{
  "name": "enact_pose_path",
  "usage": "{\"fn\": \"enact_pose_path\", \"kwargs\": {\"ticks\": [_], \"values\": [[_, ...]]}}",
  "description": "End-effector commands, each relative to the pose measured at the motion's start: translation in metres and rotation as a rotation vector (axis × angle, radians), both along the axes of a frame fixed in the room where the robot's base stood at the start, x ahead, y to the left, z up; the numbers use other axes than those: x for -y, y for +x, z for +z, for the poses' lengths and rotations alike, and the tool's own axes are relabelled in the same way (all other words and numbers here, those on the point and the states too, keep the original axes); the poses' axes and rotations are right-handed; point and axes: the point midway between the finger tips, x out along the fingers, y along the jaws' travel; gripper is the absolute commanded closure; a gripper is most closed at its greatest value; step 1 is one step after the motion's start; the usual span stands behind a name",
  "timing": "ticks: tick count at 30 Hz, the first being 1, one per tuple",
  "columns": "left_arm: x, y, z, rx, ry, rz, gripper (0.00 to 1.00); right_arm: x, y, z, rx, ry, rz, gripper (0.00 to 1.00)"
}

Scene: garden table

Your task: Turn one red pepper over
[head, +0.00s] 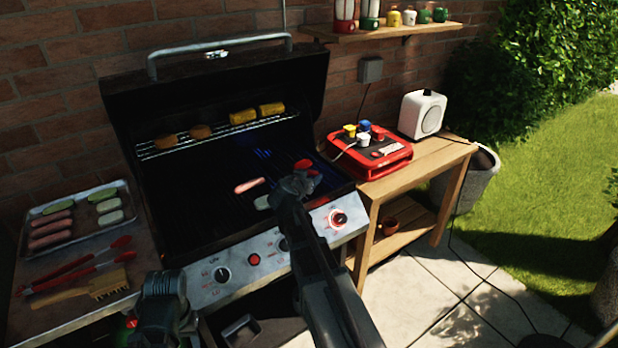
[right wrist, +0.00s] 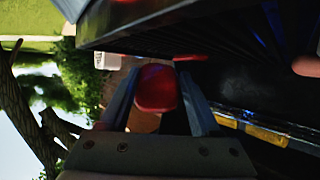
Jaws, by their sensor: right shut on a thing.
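My right gripper (head: 301,178) is over the right part of the grill grate (head: 215,205), shut on a red pepper (head: 304,164). In the right wrist view the pepper (right wrist: 155,88) sits between the two fingers (right wrist: 158,95). A second red piece (head: 314,173) shows just beside the gripper in the head view, partly hidden; I cannot tell whether it is a separate pepper. My left gripper (head: 163,287) is low in front of the grill; its fingers cannot be made out.
A pink sausage (head: 249,185) and a pale slice (head: 262,202) lie on the grate. Corn and round patties sit on the warming rack (head: 215,135). A red case (head: 385,158) stands right.

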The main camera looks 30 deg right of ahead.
Motion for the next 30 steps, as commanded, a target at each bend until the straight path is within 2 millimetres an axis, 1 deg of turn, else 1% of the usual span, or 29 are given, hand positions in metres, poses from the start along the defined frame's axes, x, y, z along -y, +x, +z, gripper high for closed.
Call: {"fn": "enact_pose_path", "kwargs": {"ticks": [2, 17, 30], "values": [[0.0, 0.0, -0.004, 0.0, 0.0, 0.0, 0.5, 0.0, 0.0, -0.004, -0.001, -0.001, 0.0, 0.9], [0.0, 0.0, -0.005, 0.0, 0.0, 0.0, 0.5, 0.0, 0.0, -0.005, -0.001, -0.001, 0.0, 0.9], [0.0, 0.0, -0.017, 0.0, 0.0, 0.0, 0.5, 0.0, 0.0, -0.017, -0.001, -0.001, 0.0, 0.9]]}}
